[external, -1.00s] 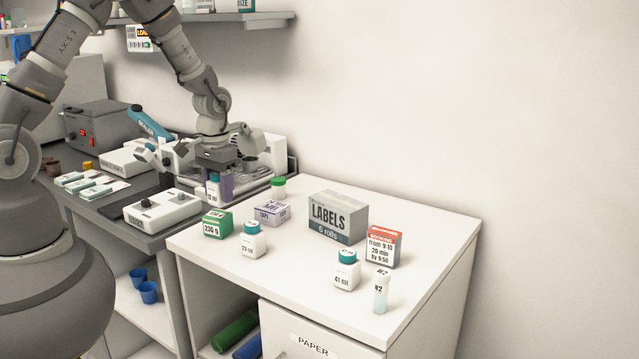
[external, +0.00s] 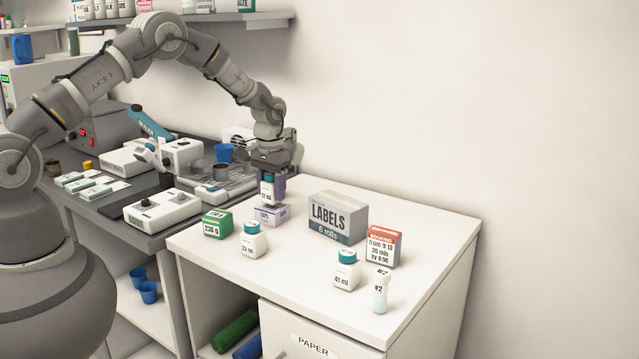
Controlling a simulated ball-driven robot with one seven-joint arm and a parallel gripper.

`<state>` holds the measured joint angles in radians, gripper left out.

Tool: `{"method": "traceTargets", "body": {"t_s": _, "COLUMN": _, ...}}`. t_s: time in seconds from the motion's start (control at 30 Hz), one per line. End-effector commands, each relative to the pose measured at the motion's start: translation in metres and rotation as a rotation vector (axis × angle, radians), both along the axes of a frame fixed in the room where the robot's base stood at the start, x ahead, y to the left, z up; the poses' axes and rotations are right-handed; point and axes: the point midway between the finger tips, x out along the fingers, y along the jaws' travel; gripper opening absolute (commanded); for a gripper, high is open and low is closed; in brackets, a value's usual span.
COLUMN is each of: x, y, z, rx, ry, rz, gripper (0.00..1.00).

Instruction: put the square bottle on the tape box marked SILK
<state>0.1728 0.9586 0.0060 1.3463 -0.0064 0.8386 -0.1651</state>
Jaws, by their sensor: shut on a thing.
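The box's front lettering is too small to read surely as SILK. The gripper's fingers hide part of the bottle.
On the white top (external: 300,268) stand a green box (external: 217,224), a 23 ml bottle (external: 253,240), a grey LABELS box (external: 338,217), a red-topped booking box (external: 383,247), a 41 ml bottle (external: 347,270) and a #2 vial (external: 380,293). The right side is clear.

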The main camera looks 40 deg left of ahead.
Motion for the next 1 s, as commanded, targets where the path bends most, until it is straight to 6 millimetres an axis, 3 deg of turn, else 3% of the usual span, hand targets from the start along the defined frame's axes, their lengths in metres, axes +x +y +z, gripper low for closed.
{"method": "traceTargets", "body": {"t_s": 0.07, "x": 0.000, "y": 0.000, "z": -0.011, "rx": 0.000, "ry": 0.001, "rz": 0.000, "gripper": 0.22}}
{"method": "traceTargets", "body": {"t_s": 0.4, "x": 0.000, "y": 0.000, "z": -0.014, "rx": 0.000, "ry": -0.001, "rz": 0.000, "gripper": 0.22}}
{"method": "traceTargets", "body": {"t_s": 0.43, "x": 0.000, "y": 0.000, "z": -0.014, "rx": 0.000, "ry": -0.001, "rz": 0.000, "gripper": 0.53}}
{"method": "traceTargets", "body": {"t_s": 0.53, "x": 0.000, "y": 0.000, "z": -0.013, "rx": 0.000, "ry": -0.001, "rz": 0.000, "gripper": 0.76}}
{"method": "traceTargets", "body": {"t_s": 0.83, "x": 0.000, "y": 0.000, "z": -0.012, "rx": 0.000, "ry": -0.001, "rz": 0.000, "gripper": 0.76}}
{"method": "traceTargets", "body": {"t_s": 1.0, "x": 0.001, "y": 0.000, "z": 0.009, "rx": -0.001, "ry": -0.005, "rz": 0.000, "gripper": 0.76}}
